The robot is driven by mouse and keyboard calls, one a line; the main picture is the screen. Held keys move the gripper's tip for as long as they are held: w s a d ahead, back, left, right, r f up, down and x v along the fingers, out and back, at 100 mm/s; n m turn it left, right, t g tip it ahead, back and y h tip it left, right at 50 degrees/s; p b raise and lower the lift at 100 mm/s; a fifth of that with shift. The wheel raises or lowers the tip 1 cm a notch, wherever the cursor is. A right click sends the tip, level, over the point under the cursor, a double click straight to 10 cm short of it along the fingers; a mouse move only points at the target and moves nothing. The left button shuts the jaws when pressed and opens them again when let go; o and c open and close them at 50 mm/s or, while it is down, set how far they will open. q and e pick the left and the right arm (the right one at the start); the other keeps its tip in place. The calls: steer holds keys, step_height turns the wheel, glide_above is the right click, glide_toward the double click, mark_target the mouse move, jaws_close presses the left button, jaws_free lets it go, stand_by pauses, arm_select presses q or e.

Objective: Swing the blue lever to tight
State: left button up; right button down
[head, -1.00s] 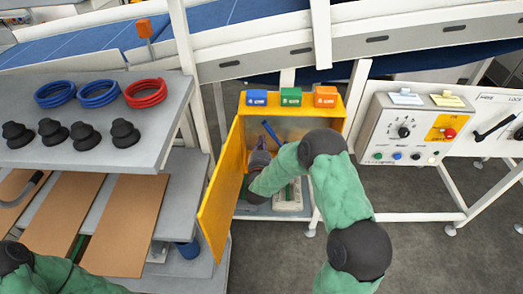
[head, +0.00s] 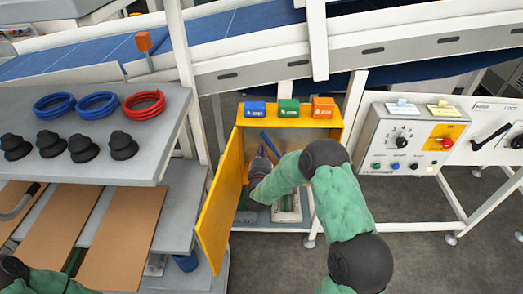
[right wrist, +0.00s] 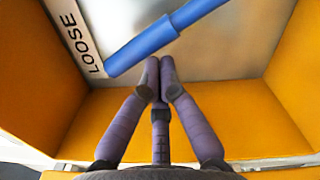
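The blue lever (head: 270,143) is inside an open yellow cabinet (head: 333,122), on its metal back panel. In the right wrist view the lever (right wrist: 165,38) runs slantwise, its lower left end near a white label (right wrist: 74,38) reading LOOSE. No tight label shows. My right gripper (right wrist: 159,70) has its fingertips together with nothing between them. The tips are just below the lever in that view; I cannot tell whether they touch it. In the head view my right gripper (head: 262,165) is inside the cabinet, partly hidden by my forearm. My left gripper is out of view.
The open cabinet door (head: 220,200) stands left of my right gripper. Blue, green and orange blocks (head: 289,108) sit on the cabinet top. A shelf (head: 130,165) with coils and black cups is left; a control box (head: 375,150) is right.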

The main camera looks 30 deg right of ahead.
steer(key=shift+d+r, duration=0.1)
steer(key=shift+r, duration=0.05)
steer(key=shift+s+d+r+m, duration=0.45)
steer(key=shift+d+r+m, duration=0.25)
steer(key=shift+m, duration=0.1)
steer(key=s+d+r+m+b, duration=0.1)
steer(key=s+d+m+b, duration=0.4)
steer(key=d+m, duration=0.3)
steer(key=shift+s+d+m, duration=0.3)
steer(key=shift+s+d, duration=0.35)
steer(key=shift+d, duration=0.55)
steer(key=shift+f, duration=0.1)
steer(key=shift+s+f, duration=0.1)
